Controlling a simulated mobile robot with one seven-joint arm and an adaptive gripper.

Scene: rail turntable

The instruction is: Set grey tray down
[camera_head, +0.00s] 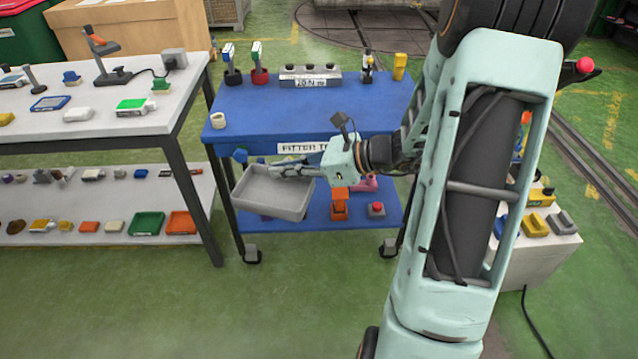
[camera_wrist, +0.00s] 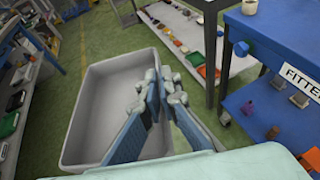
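The grey tray (camera_head: 262,197) is a shallow rectangular tray that looks empty. It hangs in the air in front of the blue trolley (camera_head: 300,112), above the green floor. The fingers hide part of that wall and some of the tray's inside.
The trolley top has a bare middle, with tools and a metal block (camera_head: 310,77) along its back. A white-topped bench (camera_head: 95,122) with scattered items stands at left, its lower shelf (camera_head: 20,212) crowded. Open green floor (camera_head: 170,310) lies in front.

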